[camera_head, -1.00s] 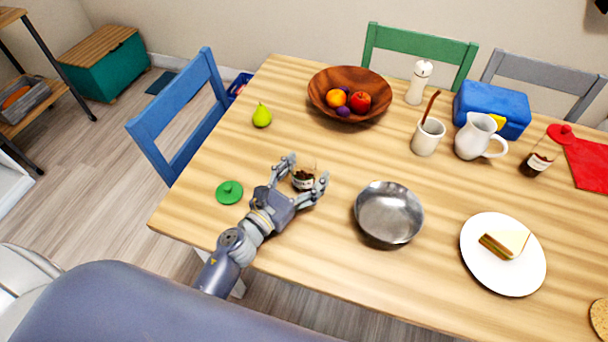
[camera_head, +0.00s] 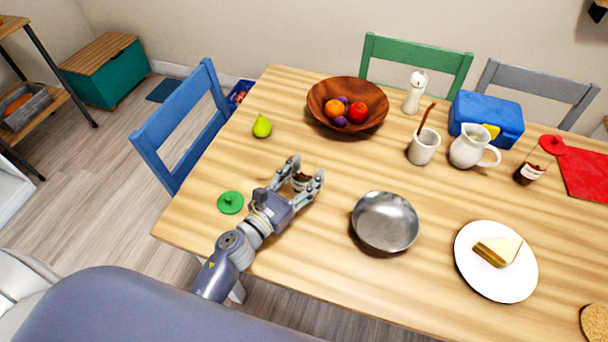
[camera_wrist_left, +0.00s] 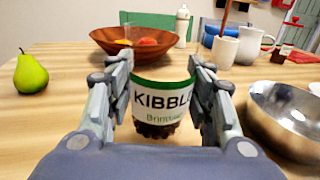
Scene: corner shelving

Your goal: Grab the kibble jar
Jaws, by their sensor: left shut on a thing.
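The kibble jar (camera_wrist_left: 160,104) is a small clear jar with a white and green label reading KIBBL and brown contents. It stands upright between the fingers of my left gripper (camera_head: 305,178), which is shut on it over the table. In the left wrist view my left gripper (camera_wrist_left: 160,95) has one finger on each side of the jar. In the head view the jar (camera_head: 301,182) is mostly hidden by the fingers. A green lid (camera_head: 230,202) with a knob lies on the table left of the gripper. My right gripper is not in view.
A metal bowl (camera_head: 386,221) stands close to the right of the gripper. A wooden fruit bowl (camera_head: 325,116) is behind it, and a pear (camera_head: 262,126) is at the back left. A cup (camera_head: 423,148), a pitcher (camera_head: 467,148) and a sandwich plate (camera_head: 491,284) are farther right.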

